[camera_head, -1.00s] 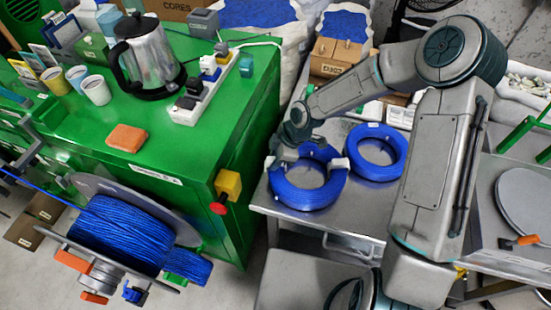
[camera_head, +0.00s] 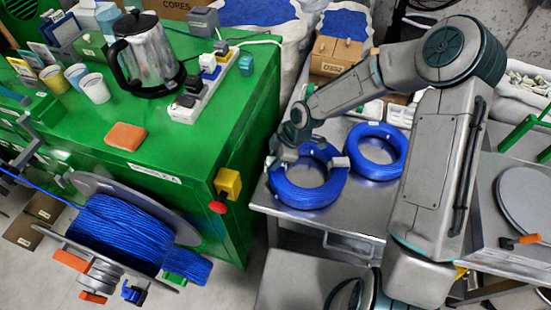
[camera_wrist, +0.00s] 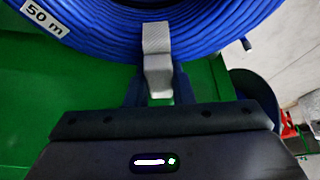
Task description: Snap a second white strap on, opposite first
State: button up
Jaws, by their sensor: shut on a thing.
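The near blue cable coil (camera_head: 312,196) lies on the metal table. One white strap (camera_head: 340,162) sits across its right side. My gripper (camera_head: 279,160) is at the coil's left side, across from that strap. A white "50 m" label (camera_wrist: 46,18) shows on the coil. Whether the held strap is closed around the cable is hidden.
A second blue coil (camera_head: 377,148) lies just behind, on the same metal table (camera_head: 352,215). The green cabinet (camera_head: 215,140) stands close on the left, with a cable reel (camera_head: 120,235) before it. The table's front is clear.

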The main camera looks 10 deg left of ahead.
jog(key=o, duration=1.2)
jog(key=shift+c, duration=0.2)
jog(key=shift+r, duration=0.15)
jog(key=shift+r+p, duration=2.75)
jog(key=shift+r, duration=0.65)
